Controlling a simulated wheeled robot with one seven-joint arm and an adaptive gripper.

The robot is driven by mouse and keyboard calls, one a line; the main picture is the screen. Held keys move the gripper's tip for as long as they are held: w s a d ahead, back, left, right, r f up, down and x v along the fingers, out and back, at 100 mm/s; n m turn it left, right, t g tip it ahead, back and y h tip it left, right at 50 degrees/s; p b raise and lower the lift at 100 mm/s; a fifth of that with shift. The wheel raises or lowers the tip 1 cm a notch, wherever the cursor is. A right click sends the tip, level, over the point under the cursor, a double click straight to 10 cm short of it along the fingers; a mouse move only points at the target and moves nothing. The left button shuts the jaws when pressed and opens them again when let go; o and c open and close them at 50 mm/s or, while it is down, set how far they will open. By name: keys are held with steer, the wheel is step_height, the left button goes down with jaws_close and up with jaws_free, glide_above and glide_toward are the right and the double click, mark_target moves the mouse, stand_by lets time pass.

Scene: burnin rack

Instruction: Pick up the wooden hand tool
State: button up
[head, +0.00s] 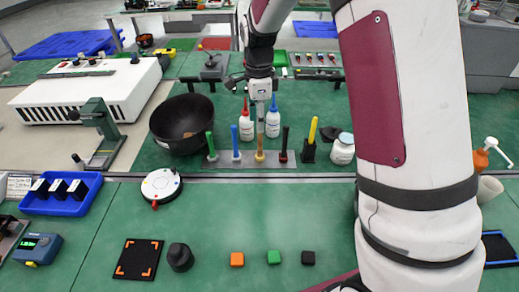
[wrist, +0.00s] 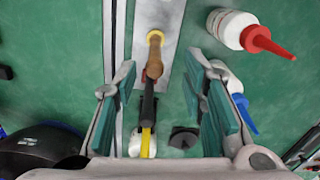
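The wooden hand tool (wrist: 154,62) has a brown handle with a yellow collar. In the wrist view it is at the upper middle, over a grey rack strip (wrist: 160,12). In the head view it stands (head: 260,148) third from the left in the rack (head: 225,160). My gripper (wrist: 165,98) is open, its two teal-padded fingers wide apart. The wooden handle's near end is between and slightly beyond the fingertips, touching neither. In the head view my gripper (head: 260,95) is above the tool, pointing down.
Green (head: 211,143), blue (head: 235,141), black (head: 284,142) and yellow (head: 312,130) handles stand close by. A red-capped bottle (head: 246,128) and a blue-capped bottle (head: 273,125) are just behind. A black bowl (head: 165,125) is left. The green bench front holds small blocks (head: 237,259).

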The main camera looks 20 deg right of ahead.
mark_target(260, 152)
step_height(260, 152, down, 3)
steer(key=shift+f, duration=0.2)
steer(key=shift+s+d+f+p, duration=0.1)
steer(key=shift+s+f+p, duration=0.05)
steer(key=shift+f, duration=1.2)
steer(key=shift+s+f+p, duration=0.1)
steer(key=shift+f+p, duration=0.05)
steer(key=shift+f, duration=1.2)
jaws_close()
